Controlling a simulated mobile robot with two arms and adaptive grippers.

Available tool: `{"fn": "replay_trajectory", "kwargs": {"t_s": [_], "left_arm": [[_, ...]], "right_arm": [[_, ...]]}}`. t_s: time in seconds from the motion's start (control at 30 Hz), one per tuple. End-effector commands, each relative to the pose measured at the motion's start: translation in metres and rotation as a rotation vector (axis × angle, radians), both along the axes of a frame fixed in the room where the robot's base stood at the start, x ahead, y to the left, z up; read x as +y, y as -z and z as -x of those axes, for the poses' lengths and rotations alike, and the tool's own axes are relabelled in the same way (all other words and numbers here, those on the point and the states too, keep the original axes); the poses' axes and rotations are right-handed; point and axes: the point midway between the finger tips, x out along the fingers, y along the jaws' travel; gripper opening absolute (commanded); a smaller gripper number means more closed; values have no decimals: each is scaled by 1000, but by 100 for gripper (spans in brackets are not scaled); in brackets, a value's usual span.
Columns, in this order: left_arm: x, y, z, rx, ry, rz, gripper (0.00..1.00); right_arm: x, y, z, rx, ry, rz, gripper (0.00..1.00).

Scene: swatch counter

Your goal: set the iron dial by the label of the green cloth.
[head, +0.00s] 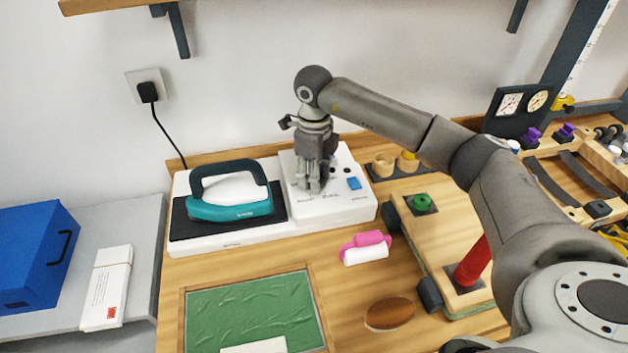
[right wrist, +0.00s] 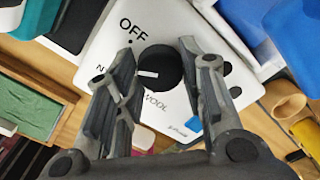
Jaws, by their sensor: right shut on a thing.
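The iron (head: 230,205), teal with a dark handle, rests on the black pad of its white station. The control box (head: 355,205) stands at its right. My right gripper (head: 314,188) points down over this box, shut on the black dial (right wrist: 160,72). In the right wrist view the dial's white mark points left; "OFF" reads above it, "WOOL" below, and a name starting with "N" is partly hidden at left. The green cloth (head: 250,312) lies wrinkled in a wooden frame, with a white label (head: 256,346) at the bottom edge, its text unreadable. My left gripper is not in view.
A pink and white roller (head: 365,249) and a wooden oval brush (head: 389,314) lie right of the cloth. A board with a red post (head: 472,262) and green knob (head: 421,202) stands farther right. A blue box (head: 35,255) and white packet (head: 107,288) sit left.

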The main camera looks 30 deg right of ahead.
Motion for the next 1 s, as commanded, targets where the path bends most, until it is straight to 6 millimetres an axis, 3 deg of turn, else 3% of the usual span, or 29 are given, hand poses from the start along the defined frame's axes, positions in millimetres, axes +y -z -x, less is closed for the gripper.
{"fn": "replay_trajectory", "kwargs": {"t_s": [0.1, 0.5, 1.0], "left_arm": [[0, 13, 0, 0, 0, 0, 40], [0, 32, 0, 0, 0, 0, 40], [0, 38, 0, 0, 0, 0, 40]], "right_arm": [[-1, 2, -1, -5, -107, 1, 13], [-1, 1, -1, -3, -407, 1, 13], [0, -1, -1, -3, -534, 0, 13]]}}
